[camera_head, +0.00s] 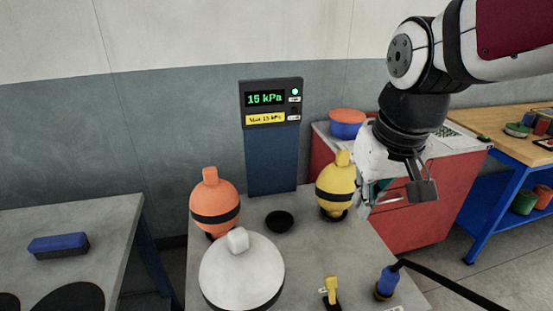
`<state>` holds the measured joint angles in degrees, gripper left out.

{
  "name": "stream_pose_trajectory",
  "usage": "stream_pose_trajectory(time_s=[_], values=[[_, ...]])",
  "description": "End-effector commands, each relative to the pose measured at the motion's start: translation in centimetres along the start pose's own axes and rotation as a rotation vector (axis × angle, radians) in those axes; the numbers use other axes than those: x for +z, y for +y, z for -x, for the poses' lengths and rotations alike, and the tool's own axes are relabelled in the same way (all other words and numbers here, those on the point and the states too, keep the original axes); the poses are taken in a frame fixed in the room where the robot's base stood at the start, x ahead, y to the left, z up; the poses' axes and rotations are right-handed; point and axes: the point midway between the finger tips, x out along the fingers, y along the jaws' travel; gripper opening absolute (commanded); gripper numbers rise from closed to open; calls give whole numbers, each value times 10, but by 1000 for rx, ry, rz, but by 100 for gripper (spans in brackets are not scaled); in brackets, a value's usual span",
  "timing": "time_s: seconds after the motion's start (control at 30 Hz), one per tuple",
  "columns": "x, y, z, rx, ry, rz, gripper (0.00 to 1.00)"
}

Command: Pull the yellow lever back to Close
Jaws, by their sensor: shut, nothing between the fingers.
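The yellow lever (331,288) stands on a small dark base near the front of the grey table, at the bottom of the view. Its handle points up and a little to the left; I cannot read any Open or Close marking by it. My gripper (371,203) is shut and empty. It hangs above the right side of the table, up and to the right of the lever and well apart from it, beside the yellow float (336,186). A dark panel (271,101) behind the table reads 15 kPa in green, with a green light lit.
An orange float (214,202) and a large white float (241,272) stand left of the lever. A blue fitting (387,281) with a black hose (450,284) is close on its right. A black round cup (279,221) sits further back. The table between cup and lever is clear.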

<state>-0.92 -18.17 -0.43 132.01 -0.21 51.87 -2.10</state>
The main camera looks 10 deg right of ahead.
Motion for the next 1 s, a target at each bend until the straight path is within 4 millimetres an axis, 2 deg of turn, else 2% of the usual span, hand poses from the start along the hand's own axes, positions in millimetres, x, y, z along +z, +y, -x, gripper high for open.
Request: stream_pose_trajectory(time_s=[0.03, 0.3, 0.5, 0.7, 0.83, 1.0], values=[[-12, 0, -19, -1, -31, 5, 0], [-54, 1, -98, -5, -164, 30, 0], [-79, 0, -165, -9, -262, 51, 0], [-93, 0, -226, -12, -346, 68, 0], [-97, 0, -252, -13, -380, 76, 0], [-99, 0, -266, -14, -399, 81, 0]])
